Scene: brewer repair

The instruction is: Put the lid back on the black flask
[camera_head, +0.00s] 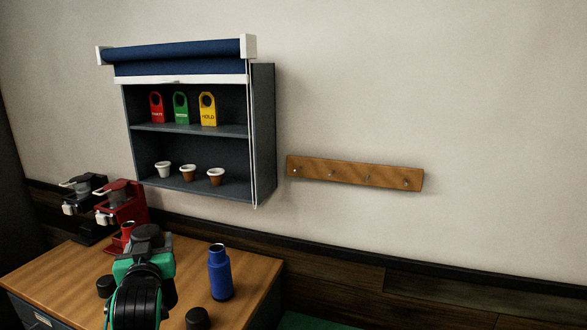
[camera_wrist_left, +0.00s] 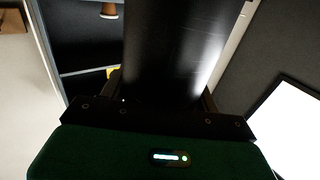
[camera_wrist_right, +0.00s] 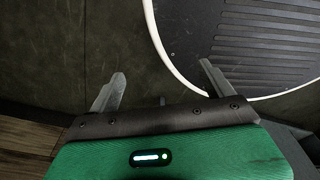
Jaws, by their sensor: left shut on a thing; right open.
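A black cylinder, which looks like the black flask (camera_wrist_left: 165,45), fills the middle of the left wrist view, close to the camera. My left gripper (camera_wrist_left: 162,92) is shut on it; its mouth is out of that view. In the head view my left gripper (camera_head: 146,258) is above the wooden table, with a dark shape at its far end, partly hidden. Two black lids lie on the table, one left of my arm (camera_head: 105,287) and one right of it (camera_head: 197,318). My right gripper (camera_wrist_right: 162,78) is open and empty, seen only in the right wrist view.
A blue flask (camera_head: 219,275) stands upright right of my left arm. A wall cabinet (camera_head: 264,135) holds tags and cups. The table (camera_head: 255,272) is clear at its right back.

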